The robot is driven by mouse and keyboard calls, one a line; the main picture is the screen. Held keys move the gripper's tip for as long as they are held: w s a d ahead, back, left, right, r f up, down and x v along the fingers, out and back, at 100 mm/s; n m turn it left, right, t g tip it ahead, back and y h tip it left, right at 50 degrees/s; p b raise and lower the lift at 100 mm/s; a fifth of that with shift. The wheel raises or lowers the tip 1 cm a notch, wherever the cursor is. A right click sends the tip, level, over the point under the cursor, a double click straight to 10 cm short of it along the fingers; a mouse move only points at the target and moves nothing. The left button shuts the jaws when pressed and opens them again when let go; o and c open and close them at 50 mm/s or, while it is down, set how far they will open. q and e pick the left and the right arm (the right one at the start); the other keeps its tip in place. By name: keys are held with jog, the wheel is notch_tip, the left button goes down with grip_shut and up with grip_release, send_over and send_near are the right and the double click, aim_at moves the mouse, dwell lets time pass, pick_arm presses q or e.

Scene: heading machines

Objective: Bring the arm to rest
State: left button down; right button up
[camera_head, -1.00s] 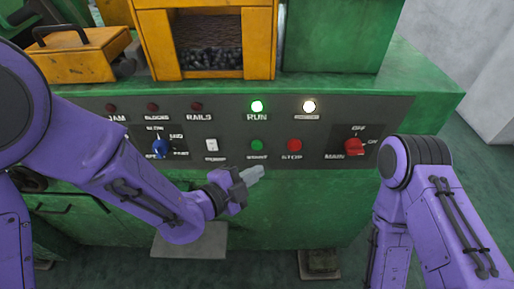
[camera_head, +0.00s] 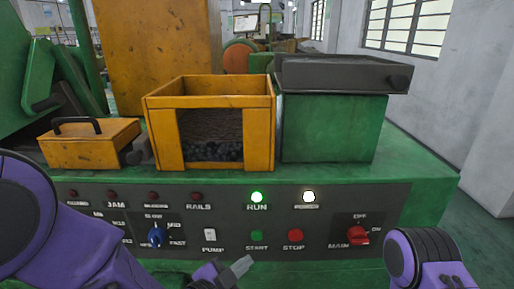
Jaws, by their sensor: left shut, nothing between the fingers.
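My left gripper (camera_head: 236,272) is at the bottom middle of the head view, in front of the lower edge of the control panel (camera_head: 284,219). Its fingers are shut with nothing between them. My left arm comes in from the lower left, partly cut off by the frame. Of my right arm only a purple and black joint shows at the lower right; the right gripper is out of view. The green RUN lamp (camera_head: 257,197) and a white lamp (camera_head: 309,197) beside it are lit. The red MAIN switch (camera_head: 358,236) points toward ON.
On the green machine stand a yellow bin (camera_head: 259,128) with dark small parts, a yellow box with a black handle (camera_head: 92,147) and a green block with a dark top (camera_head: 333,128). The panel carries a blue selector (camera_head: 156,236), START (camera_head: 257,236) and STOP (camera_head: 295,236) buttons.

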pick_arm(q)
jog(key=s+a+f+n+g+y, duration=0.15)
jog(key=a+f+n+y, duration=0.25)
jog(key=a+f+n, duration=0.4)
jog(key=s+a+f+n+y, duration=0.2)
jog(key=a+f+n+y, duration=0.2)
jog(key=a+f+n, duration=0.3)
jog(key=s+a+f+n+g+y, duration=0.1)
jog(key=s+a+f+n+g, duration=0.1)
jog(key=s+a+f, duration=0.2)
jog(key=s+a+f+n+g+y, duration=0.1)
jog(key=s+a+f+g+y, duration=0.1)
jog(key=s, duration=0.8)
jog(key=s+a+f+n+g+y, duration=0.1)
jog(key=s+a+f+n+g, duration=0.1)
jog(key=s+a+f, duration=0.4)
notch_tip(320, 180, down, 2)
jog(key=shift+s+f+n+g, duration=0.1)
jog(key=shift+s+n+g, duration=0.2)
jog(key=shift+s+g, duration=0.35)
jog(key=shift+w, duration=0.1)
